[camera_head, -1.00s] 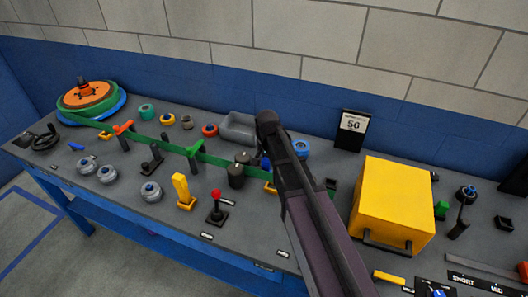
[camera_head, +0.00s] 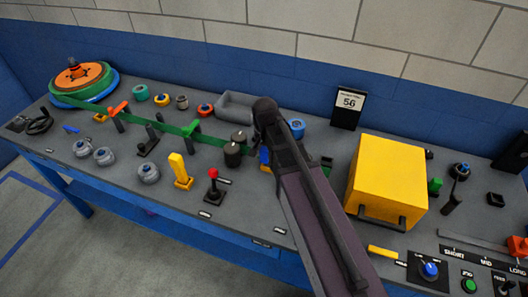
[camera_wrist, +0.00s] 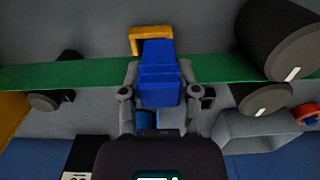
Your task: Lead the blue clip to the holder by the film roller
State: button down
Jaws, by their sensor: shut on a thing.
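My gripper (camera_wrist: 158,95) is shut on the blue clip (camera_wrist: 160,60), one finger on each side of it in the wrist view. In the head view my arm hides most of the clip, and only a small blue part (camera_head: 264,156) shows. A green film strip (camera_wrist: 70,72) runs across the wrist view behind the clip. A yellow bracket (camera_wrist: 151,34) stands right by the clip's far end; I cannot tell whether they touch. Dark film rollers (camera_wrist: 283,38) (camera_head: 233,154) stand beside the strip, apart from my gripper.
The film reel (camera_head: 83,78) is at the far left. A grey tray (camera_head: 234,104) lies behind the rollers. A yellow box (camera_head: 388,183) stands right of my arm, with a card marked 56 (camera_head: 348,107) behind. A red-knobbed lever (camera_head: 213,186) stands in front.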

aim_at(265, 149)
jog(key=shift+r, duration=0.15)
jog(key=shift+r+p, duration=2.9)
jog(key=shift+p, duration=0.15)
jog(key=shift+s, duration=0.1)
